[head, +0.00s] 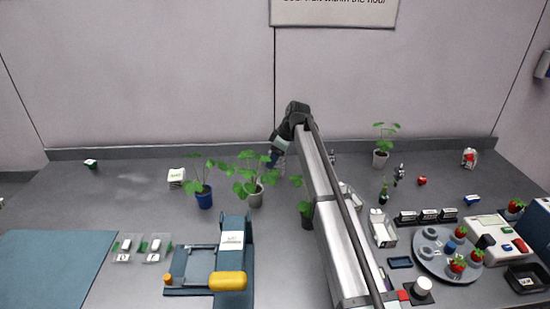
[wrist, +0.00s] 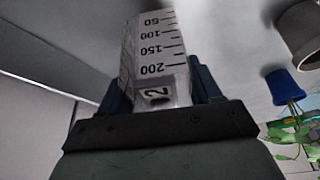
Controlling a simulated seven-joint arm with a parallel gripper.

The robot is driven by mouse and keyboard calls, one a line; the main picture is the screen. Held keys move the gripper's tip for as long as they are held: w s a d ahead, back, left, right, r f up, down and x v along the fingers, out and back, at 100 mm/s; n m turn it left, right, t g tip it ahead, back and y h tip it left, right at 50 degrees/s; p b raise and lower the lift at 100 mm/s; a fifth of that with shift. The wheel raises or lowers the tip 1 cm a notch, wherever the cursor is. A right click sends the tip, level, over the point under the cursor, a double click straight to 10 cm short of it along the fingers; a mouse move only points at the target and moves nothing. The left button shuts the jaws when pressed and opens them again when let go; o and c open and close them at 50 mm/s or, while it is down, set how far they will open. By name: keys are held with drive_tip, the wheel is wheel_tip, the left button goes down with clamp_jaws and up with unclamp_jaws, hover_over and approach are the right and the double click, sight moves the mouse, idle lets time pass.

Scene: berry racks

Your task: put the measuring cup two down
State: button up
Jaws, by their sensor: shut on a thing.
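The measuring cup two (wrist: 155,50) is clear to white, with black marks from 50 to 200 and a "2" label near the fingers. In the wrist view it sits between the two dark blue fingers of my gripper (wrist: 158,88), which is shut on it. In the head view my gripper (head: 277,156) hangs at the end of my arm, behind the potted plants and towards the back wall. The cup is small and partly hidden there. I cannot tell from these views whether its base touches the table.
A blue-potted plant (head: 204,198) and a grey-potted plant (head: 256,197) stand in front of my gripper. A third dark pot (head: 307,217) is beside my arm. A small white box (head: 176,175) lies left. A grey round tray (head: 425,262) with strawberries is at right. The back left table is mostly clear.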

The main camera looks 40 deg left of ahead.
drive_tip(key=shift+f, duration=0.1)
drive_tip(key=o, duration=1.1)
drive_tip(key=shift+c, duration=0.2)
drive_tip(key=v, duration=1.2)
